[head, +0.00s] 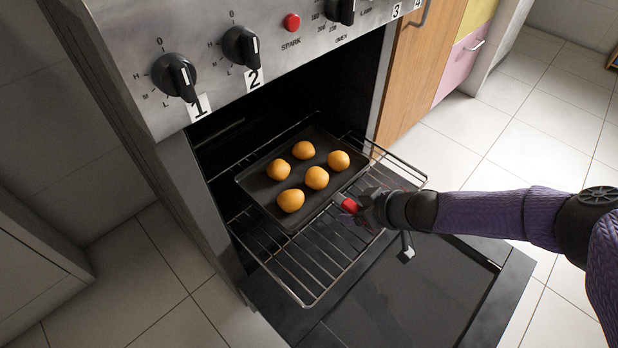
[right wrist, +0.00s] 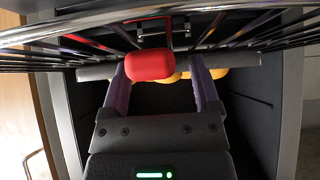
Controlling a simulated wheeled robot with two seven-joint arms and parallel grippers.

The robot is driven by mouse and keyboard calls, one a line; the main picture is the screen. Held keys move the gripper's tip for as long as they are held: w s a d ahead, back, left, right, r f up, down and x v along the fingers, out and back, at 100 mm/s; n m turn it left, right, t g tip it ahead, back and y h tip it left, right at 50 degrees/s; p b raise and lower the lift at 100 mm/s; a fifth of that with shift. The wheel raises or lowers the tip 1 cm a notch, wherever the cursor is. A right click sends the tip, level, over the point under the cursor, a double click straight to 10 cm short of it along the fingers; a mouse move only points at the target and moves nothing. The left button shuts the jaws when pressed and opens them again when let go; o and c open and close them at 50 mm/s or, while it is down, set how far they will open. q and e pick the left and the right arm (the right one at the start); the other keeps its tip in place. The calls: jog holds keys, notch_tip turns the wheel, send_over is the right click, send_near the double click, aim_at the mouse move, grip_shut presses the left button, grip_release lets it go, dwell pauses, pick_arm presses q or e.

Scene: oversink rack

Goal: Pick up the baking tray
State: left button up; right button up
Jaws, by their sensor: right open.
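The dark baking tray (head: 252,184) sits level on a wire rack in the oven opening and holds several round golden buns (head: 317,178). A red block (head: 349,205) is at the tray's near right side; I cannot tell whether it is part of the tray. My right gripper (head: 362,205) is at this side, low over the rack, its fingers partly hidden in the head view. In the right wrist view the gripper (right wrist: 160,88) is open, with the red block (right wrist: 150,67) between its fingers, closer to the left one. My left gripper is out of view.
The wire rack (head: 290,272) sticks out of the oven over the lowered oven door (head: 400,300). The control panel with knobs (head: 240,46) overhangs the opening. A wooden cabinet (head: 425,60) stands to the right. Tiled floor (head: 540,130) is clear.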

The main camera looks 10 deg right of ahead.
grip_shut()
dwell(0.3)
dwell(1.1)
